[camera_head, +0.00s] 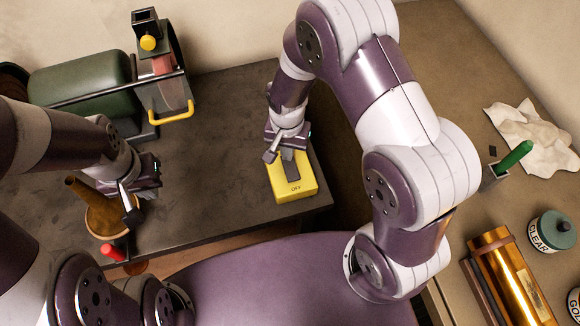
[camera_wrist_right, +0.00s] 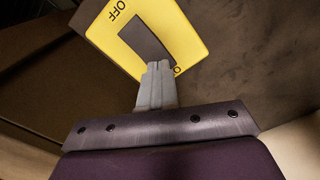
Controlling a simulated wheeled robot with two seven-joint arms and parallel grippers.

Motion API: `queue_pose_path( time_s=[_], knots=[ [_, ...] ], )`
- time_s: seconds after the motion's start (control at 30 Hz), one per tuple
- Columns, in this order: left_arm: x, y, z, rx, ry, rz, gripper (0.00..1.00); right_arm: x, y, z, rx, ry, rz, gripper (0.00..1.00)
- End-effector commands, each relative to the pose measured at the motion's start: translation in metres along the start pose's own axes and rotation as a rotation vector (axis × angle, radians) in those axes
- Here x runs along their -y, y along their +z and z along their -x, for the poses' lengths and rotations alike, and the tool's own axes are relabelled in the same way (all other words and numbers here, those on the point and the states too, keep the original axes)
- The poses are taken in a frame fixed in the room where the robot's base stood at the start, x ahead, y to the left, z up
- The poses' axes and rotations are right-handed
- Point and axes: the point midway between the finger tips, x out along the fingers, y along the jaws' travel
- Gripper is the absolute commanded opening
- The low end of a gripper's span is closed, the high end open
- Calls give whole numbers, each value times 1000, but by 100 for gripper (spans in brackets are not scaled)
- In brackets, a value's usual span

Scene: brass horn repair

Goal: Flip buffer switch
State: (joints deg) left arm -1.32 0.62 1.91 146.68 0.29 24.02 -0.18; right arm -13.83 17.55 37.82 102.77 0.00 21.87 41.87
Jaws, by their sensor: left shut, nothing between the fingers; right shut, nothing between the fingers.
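The buffer switch (camera_head: 297,192) is a yellow box with a dark grey rocker and the word OFF on its near end. It lies at the right front corner of the dark table. In the right wrist view the yellow switch (camera_wrist_right: 188,27) is straight ahead, with its dark rocker and the OFF lettering showing. My right gripper (camera_head: 270,156) is shut and empty, at the far end of the switch; its shut fingertips (camera_wrist_right: 157,68) overlap that end of the rocker. I cannot tell whether they touch. My left gripper (camera_head: 131,214) is shut and empty, beside a brown cone-shaped piece.
A green buffer machine (camera_head: 85,77) with a yellow handle (camera_head: 172,114) stands at the back left. The right bench holds a cloth (camera_head: 533,136), green-handled tool (camera_head: 515,155), CLEAR tin (camera_head: 553,231) and brass cylinder (camera_head: 512,277).

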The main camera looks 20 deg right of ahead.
Motion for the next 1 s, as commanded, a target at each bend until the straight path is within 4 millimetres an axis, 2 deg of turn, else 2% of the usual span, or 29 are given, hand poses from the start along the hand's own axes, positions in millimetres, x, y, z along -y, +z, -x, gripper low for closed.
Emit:
queue_pose_path(
  time_s=[1.0],
  knots=[
    [0,1,-10,0,0,0,0,0,0,-14,0,0,0,0]
  ],
)
